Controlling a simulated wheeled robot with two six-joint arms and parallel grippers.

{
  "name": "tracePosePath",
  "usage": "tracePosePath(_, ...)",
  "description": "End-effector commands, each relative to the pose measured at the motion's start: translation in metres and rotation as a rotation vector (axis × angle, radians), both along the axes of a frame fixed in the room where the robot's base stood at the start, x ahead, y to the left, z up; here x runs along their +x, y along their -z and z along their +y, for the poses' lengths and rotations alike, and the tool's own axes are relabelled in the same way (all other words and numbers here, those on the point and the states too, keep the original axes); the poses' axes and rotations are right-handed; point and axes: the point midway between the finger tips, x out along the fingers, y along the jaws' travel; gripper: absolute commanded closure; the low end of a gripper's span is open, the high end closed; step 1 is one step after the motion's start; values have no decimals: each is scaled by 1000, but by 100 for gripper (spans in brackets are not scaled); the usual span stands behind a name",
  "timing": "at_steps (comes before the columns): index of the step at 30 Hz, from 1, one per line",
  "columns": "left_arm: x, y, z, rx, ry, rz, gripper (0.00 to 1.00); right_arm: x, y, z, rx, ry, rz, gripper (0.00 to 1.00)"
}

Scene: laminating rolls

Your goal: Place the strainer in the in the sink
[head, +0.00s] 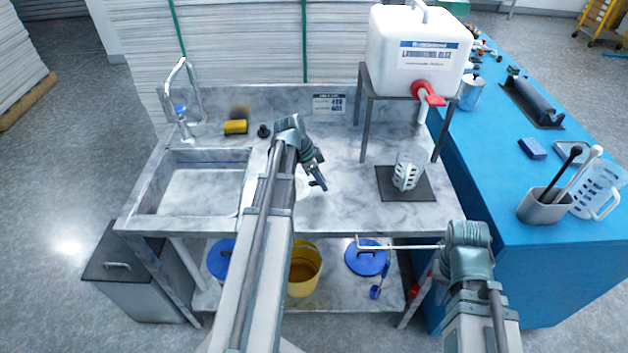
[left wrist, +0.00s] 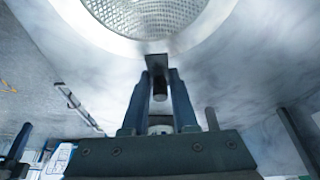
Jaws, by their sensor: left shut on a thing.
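The strainer (left wrist: 145,18) shows in the left wrist view as a round metal mesh bowl with a smooth rim, cut off by the top edge. My left gripper (left wrist: 160,85) is shut on its short handle. In the head view my left gripper (head: 318,184) is over the counter, right of the sink. Only a pale sliver there may be the strainer; the arm hides the rest. The sink (head: 200,190) is a rectangular basin in the left of the counter, and it looks empty.
A faucet (head: 183,105) stands at the sink's back left corner. A yellow sponge (head: 236,127) and a small black object (head: 264,131) lie behind.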

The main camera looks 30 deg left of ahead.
Motion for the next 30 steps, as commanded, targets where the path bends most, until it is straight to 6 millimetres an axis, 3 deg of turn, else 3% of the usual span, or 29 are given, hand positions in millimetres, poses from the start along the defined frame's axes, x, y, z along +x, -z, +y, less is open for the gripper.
tracePosePath(11,0,-41,0,-1,0,1,100,0,-41,0,0,0,0,100)
tracePosePath(21,-58,-42,-68,0,4,1,100,0,-42,0,0,0,0,100)
tracePosePath(30,-91,-47,-112,-1,3,1,100,0,-47,0,0,0,0,100)
